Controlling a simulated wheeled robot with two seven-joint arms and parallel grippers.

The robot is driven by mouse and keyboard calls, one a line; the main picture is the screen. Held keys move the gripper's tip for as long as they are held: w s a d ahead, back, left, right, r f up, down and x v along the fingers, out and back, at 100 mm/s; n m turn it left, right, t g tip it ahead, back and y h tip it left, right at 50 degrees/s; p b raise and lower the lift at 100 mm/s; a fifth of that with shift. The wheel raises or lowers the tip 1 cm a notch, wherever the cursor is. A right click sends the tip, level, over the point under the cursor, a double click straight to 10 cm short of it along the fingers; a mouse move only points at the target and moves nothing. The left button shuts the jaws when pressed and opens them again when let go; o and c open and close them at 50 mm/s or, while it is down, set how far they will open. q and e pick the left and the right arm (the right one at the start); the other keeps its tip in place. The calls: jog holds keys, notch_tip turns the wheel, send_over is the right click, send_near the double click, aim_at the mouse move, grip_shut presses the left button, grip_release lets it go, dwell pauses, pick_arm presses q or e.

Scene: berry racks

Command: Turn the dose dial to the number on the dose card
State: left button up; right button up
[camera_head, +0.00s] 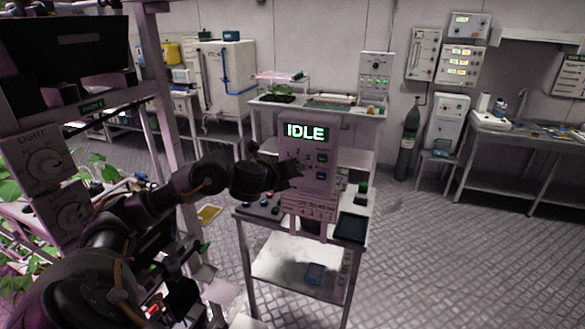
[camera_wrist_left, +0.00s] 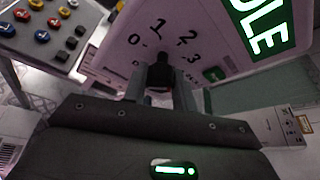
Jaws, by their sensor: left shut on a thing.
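The dosing panel (camera_head: 322,170) stands upright on a small cart, with a green display (camera_head: 307,132) that reads IDLE. In the left wrist view the panel face (camera_wrist_left: 118,55) shows the numbers 0, 1, 2 and 3 around the dark dose dial (camera_wrist_left: 160,72). My left gripper (camera_wrist_left: 163,88) is shut on the dial's knob, its fingers on either side. In the head view my left gripper (camera_head: 290,170) reaches the panel's left part and covers the dial. The dial's pointer cannot be made out. I cannot pick out or read the dose card. My right gripper is not in view.
The cart (camera_head: 272,222) holds coloured buttons at its left and a dark tray (camera_head: 351,227) at its right. A rack post (camera_head: 165,120) and plants (camera_head: 15,190) are close on the left. Open floor (camera_head: 430,250) lies to the right.

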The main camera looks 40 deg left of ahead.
pick_arm(q)
jog(key=shift+m, duration=0.3)
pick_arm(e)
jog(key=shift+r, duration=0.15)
pick_arm(q)
jog(key=o, duration=1)
jog(key=shift+c, duration=0.2)
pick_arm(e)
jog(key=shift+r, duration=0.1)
